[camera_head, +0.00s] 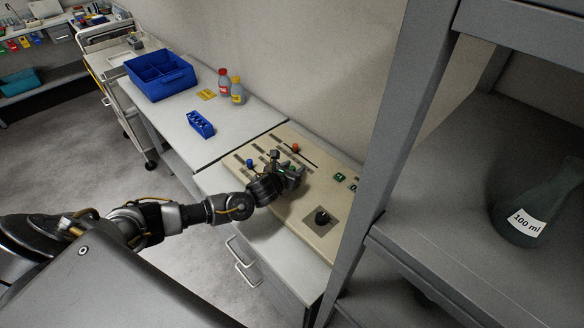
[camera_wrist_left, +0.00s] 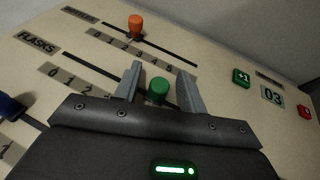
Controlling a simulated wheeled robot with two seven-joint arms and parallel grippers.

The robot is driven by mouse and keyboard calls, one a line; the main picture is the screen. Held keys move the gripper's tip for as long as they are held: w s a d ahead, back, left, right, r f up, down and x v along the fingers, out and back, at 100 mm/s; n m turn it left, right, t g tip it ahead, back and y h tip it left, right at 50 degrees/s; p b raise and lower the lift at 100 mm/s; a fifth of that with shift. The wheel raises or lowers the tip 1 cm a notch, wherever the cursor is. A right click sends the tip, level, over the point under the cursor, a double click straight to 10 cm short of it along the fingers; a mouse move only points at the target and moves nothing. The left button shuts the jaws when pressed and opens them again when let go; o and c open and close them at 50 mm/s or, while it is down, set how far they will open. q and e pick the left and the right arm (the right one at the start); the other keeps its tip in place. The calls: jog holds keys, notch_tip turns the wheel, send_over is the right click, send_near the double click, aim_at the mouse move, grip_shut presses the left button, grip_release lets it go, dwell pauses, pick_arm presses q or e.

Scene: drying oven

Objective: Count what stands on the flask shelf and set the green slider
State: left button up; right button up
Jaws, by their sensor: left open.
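The green slider knob (camera_wrist_left: 158,90) stands on the control panel, on the slot beside the FLASKS label (camera_wrist_left: 38,44). My left gripper (camera_head: 297,172) is at the panel. In the left wrist view its open fingers (camera_wrist_left: 160,88) stand on either side of the green knob; I cannot tell whether they touch it. The gripper hides part of the number scale. A flask (camera_head: 536,212) labelled 100 ml stands on the grey flask shelf (camera_head: 440,215) at the right; the picture edge cuts off part of the shelf. My right gripper is not in view.
The panel (camera_head: 322,240) also has an orange slider (camera_wrist_left: 136,26), a blue slider (camera_wrist_left: 10,106), a green +1 button (camera_wrist_left: 241,77), a display (camera_wrist_left: 272,95) reading 03, a red button (camera_wrist_left: 304,112) and a black knob (camera_head: 322,217). A shelf post (camera_head: 395,130) rises right of it.

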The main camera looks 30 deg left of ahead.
aim_at(278, 163)
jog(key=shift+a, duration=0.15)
pick_arm(q)
jog(key=shift+c, duration=1)
grip_shut()
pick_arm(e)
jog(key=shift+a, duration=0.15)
pick_arm(q)
jog(key=shift+a, duration=0.15)
jog(key=a, duration=0.2)
jog(key=w+a+b, duration=0.1)
jog(key=a, duration=0.1)
jog(key=w+a+b, duration=0.1)
jog(key=a, duration=0.1)
jog(key=shift+w+f, duration=0.1)
jog(key=shift+w+a, duration=0.15)
jog(key=shift+a, duration=0.3)
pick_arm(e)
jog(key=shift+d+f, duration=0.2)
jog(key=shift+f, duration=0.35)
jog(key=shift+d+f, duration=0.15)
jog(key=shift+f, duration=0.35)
